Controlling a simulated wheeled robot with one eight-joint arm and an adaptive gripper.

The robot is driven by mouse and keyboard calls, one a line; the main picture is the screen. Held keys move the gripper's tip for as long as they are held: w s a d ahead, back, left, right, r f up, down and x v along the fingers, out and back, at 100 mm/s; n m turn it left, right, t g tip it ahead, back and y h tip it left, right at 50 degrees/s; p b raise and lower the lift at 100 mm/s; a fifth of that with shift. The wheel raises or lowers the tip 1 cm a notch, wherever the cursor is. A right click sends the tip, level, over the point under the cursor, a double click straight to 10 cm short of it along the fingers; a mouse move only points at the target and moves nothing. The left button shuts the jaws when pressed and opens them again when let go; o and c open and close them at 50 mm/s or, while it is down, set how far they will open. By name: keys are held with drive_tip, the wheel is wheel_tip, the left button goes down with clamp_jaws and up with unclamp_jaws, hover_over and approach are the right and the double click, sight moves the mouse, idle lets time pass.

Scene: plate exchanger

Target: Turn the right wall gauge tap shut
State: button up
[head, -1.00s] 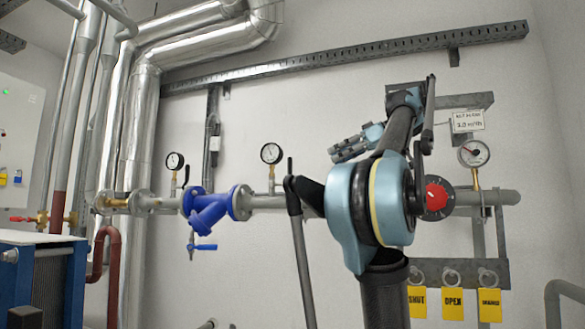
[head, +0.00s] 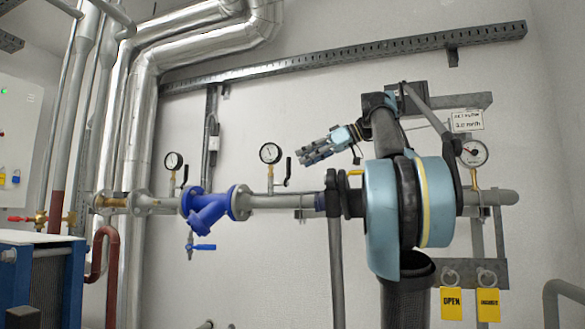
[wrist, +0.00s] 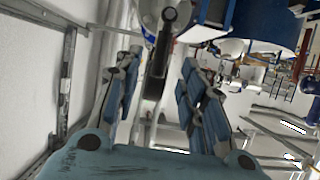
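A round wall gauge (head: 271,153) stands on a short stem above the pipe, right of the blue strainer. Its tap has a black lever (head: 289,168), which stands upright beside the stem. My gripper (head: 303,158) is just right of this lever, fingers pointing left towards it, apart from it. In the wrist view my gripper (wrist: 155,90) is open, with a blue-grey finger on each side. A dark bar with a round end (wrist: 168,16), which looks like the lever, shows between the fingers. I cannot tell its distance. Nothing is held.
A similar gauge (head: 174,161) stands left of the blue strainer (head: 208,207), and another gauge (head: 473,153) is at far right behind my arm. The grey pipe (head: 285,201) runs below the gripper. Yellow tags (head: 452,303) hang at lower right.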

sight(291, 163)
drive_tip(key=shift+x, duration=2.85)
drive_tip(key=shift+r, duration=0.1)
drive_tip(key=shift+c, duration=0.6)
clamp_jaws()
